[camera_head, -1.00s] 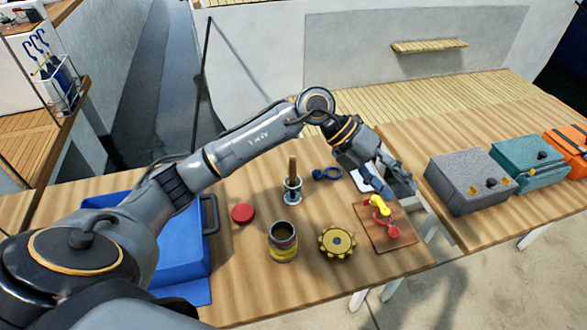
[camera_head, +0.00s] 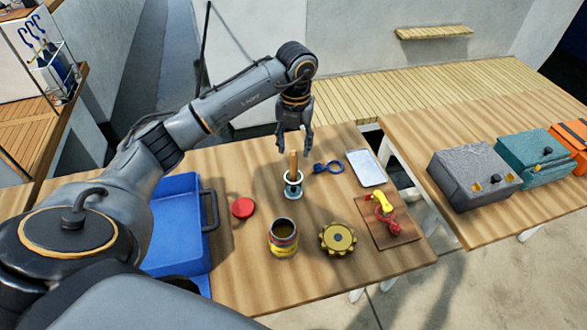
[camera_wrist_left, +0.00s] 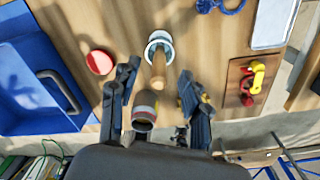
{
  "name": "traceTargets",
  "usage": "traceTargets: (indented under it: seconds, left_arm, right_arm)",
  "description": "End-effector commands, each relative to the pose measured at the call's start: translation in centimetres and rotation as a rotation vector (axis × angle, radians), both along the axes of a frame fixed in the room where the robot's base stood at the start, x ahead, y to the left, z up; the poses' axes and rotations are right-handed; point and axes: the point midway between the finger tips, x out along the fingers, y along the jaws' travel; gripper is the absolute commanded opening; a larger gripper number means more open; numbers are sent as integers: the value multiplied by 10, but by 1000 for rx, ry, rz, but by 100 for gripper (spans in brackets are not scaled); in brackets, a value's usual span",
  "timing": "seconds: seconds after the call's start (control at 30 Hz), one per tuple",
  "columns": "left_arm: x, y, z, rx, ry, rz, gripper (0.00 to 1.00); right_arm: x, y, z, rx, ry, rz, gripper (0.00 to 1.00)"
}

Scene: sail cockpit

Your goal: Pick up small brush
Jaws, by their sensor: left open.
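The small brush (camera_head: 293,162) stands upright with its wooden handle up in a small white-and-blue holder (camera_head: 294,188) on the wooden table. The brush handle also shows in the left wrist view (camera_wrist_left: 158,72), between and beyond the fingers. My left gripper (camera_head: 294,150) is open and points down over the handle. In the left wrist view its two fingers (camera_wrist_left: 152,90) are apart, one on each side of the handle, and hold nothing. The brush's bristles are hidden in the holder. My right gripper is in neither view.
A red lid (camera_head: 243,208), an open can (camera_head: 283,238), a yellow gear (camera_head: 338,239) and a blue shackle-like item (camera_head: 328,168) lie around the holder. A blue bin (camera_head: 170,228) is left; a white tray (camera_head: 366,168) and a board with red-yellow parts (camera_head: 388,219) are right.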

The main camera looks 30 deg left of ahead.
Motion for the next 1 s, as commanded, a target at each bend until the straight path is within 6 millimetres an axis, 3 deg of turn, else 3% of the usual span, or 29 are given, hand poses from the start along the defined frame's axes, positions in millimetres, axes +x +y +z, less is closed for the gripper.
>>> traceTargets:
  seconds: [0.23, 0.5, 0.77, 0.87, 1.0]
  left_arm:
    - [-5, -3, -18, -1, 4, -2, 47]
    - [-10, -5, -54, -1, 2, 0, 47]
    - [-9, -5, -59, -1, -1, -1, 47]
    - [-9, -5, -59, -1, -1, -1, 33]
    - [-9, -5, -59, -1, -1, -1, 4]
  right_arm:
    - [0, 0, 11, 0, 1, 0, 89]
    - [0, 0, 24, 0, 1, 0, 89]
    - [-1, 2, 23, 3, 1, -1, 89]
    - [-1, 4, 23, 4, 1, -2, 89]
    - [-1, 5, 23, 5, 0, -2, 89]
